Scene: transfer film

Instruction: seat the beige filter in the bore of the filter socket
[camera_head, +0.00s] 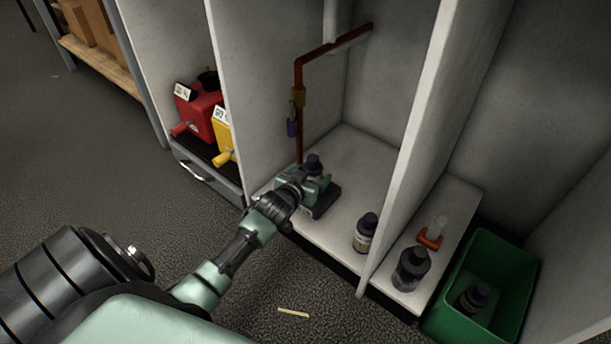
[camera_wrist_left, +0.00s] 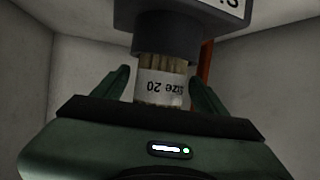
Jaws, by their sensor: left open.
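The beige filter (camera_wrist_left: 160,62) is a ribbed cylinder with a white "Size 20" label, upside down in the left wrist view. Its far end meets the dark grey filter socket (camera_wrist_left: 180,38); how deep it sits in the bore, I cannot tell. The dark socket base shows in the head view (camera_head: 325,206) on the shelf floor, partly behind my gripper. My left gripper (camera_head: 312,183) is open, its two fingers on either side of the filter (camera_wrist_left: 163,92), with gaps visible. In the head view the filter is not clearly distinguishable. My right gripper is out of view.
A dark-capped object (camera_head: 314,163) shows at my gripper. A red-brown post (camera_head: 298,110) stands behind. Dark-capped bottles stand right, one on the shelf (camera_head: 365,233), another beyond the divider (camera_head: 410,270). A green bin (camera_head: 525,290) is far right; red (camera_head: 200,112) and yellow containers are left.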

